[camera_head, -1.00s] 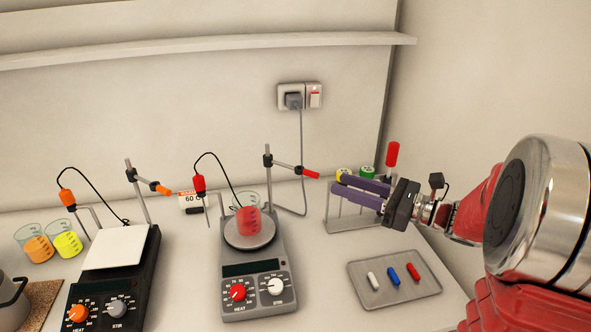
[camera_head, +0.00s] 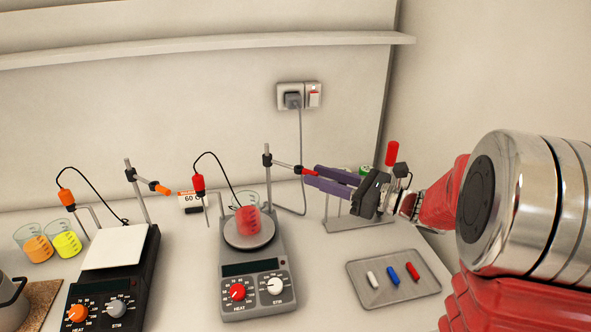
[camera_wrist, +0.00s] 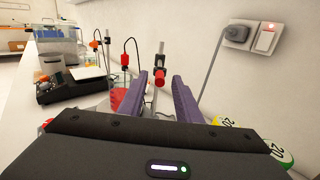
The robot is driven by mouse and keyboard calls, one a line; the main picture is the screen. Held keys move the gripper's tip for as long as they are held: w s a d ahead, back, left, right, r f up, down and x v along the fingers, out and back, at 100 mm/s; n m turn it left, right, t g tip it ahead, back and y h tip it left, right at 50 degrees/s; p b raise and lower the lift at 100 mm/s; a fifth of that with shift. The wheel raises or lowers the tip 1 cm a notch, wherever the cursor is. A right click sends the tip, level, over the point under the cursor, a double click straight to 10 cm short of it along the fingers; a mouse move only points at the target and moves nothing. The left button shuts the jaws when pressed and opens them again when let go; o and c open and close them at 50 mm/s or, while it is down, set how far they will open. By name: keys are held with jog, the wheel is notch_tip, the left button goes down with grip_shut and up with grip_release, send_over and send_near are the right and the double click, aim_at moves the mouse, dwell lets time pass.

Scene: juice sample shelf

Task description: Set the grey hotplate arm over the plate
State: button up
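The grey hotplate (camera_head: 250,266) stands mid-bench with a beaker of red liquid (camera_head: 248,222) on its round plate (camera_head: 232,241). Its upright post carries a thin arm (camera_head: 285,164) that points right, away from the plate, with a red end. My gripper (camera_head: 309,178) is at that red end, coming from the right. In the wrist view, my gripper (camera_wrist: 160,80) is open and the red end (camera_wrist: 159,77) shows between its purple fingers. I cannot tell whether they touch it. A red probe (camera_head: 199,184) hangs left of the plate.
A black hotplate (camera_head: 110,285) with an orange-tipped arm (camera_head: 159,188) is at left, near orange (camera_head: 38,248) and yellow (camera_head: 67,243) beakers. A tray (camera_head: 393,297) with small bars lies at front right. A rack (camera_head: 350,224) stands under my gripper. A wall socket (camera_head: 290,97) and cable are behind.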

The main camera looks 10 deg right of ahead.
aim_at(304, 172)
jog(key=shift+x, duration=3.5)
jog(key=shift+c, duration=0.3)
grip_shut()
jog(key=shift+a, duration=0.1)
